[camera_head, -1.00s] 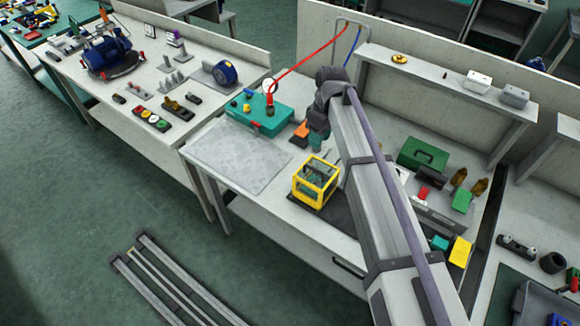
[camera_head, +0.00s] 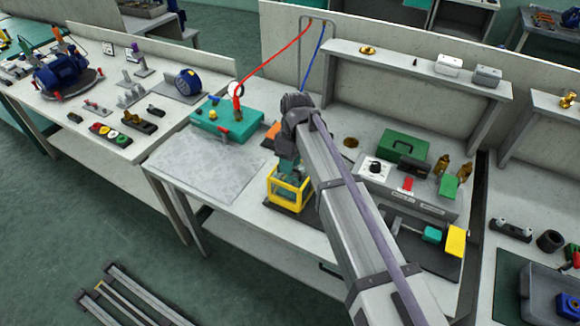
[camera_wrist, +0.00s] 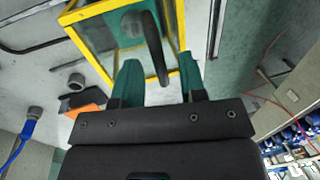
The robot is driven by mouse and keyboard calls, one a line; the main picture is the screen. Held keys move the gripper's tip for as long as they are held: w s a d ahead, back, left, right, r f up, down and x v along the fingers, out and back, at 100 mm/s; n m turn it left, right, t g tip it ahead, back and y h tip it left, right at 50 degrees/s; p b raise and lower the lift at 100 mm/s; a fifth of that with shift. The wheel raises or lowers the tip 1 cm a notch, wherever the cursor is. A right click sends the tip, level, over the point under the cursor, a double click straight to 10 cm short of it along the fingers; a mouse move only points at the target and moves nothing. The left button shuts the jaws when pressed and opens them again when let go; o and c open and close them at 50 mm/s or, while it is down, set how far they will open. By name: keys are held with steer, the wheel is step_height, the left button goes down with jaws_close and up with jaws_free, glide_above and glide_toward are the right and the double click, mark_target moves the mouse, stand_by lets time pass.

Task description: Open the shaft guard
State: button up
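The shaft guard, a yellow-framed box with clear panels (camera_head: 291,199), stands on a dark base plate on the middle bench. In the wrist view its yellow frame (camera_wrist: 103,80) fills the top. My gripper (camera_head: 288,167) is at the top of the guard, its teal fingers pointing down. In the wrist view my gripper (camera_wrist: 158,62) is open, with a clear gap between the fingers. A dark curved bar (camera_wrist: 155,45) with a rounded end shows between them. I cannot tell whether a finger touches it. My arm hides part of the guard in the head view.
A teal box with a red hose (camera_head: 228,124) stands behind left of the guard. A grey mat (camera_head: 208,163) lies clear at left. A green case (camera_head: 404,147) and a grey control box (camera_head: 376,169) are at right. A shelf (camera_head: 420,75) runs behind.

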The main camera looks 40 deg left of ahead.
jaws_close()
stand_by(0.3)
steer(key=shift+w, duration=0.1)
steer(key=w+a, duration=0.1)
steer(key=w, duration=1.1)
steer(key=shift+w+a, duration=0.15)
steer(key=shift+a, duration=0.05)
jaws_free()
